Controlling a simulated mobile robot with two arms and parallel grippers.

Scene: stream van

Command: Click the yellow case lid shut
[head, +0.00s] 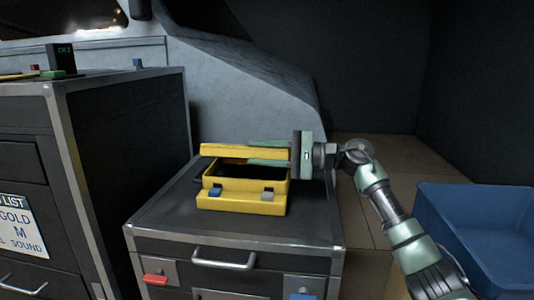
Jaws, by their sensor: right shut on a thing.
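A yellow case (241,202) sits on top of a dark cabinet. Its dark inside shows, so the case is open. A blue latch (214,192) and a pale grey latch (267,195) are at its front. The yellow lid (226,151) shows as a bar above the case body, apart from its front rim. My right gripper (267,153) comes in from the right, with one green finger above and one below the lid's right part. It is shut on the lid. My left gripper is out of view.
The cabinet top (165,215) is clear around the case. A taller cabinet (110,110) stands at left with small items on it. A blue bin (475,230) stands at right. A grey sloping panel (235,90) rises behind.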

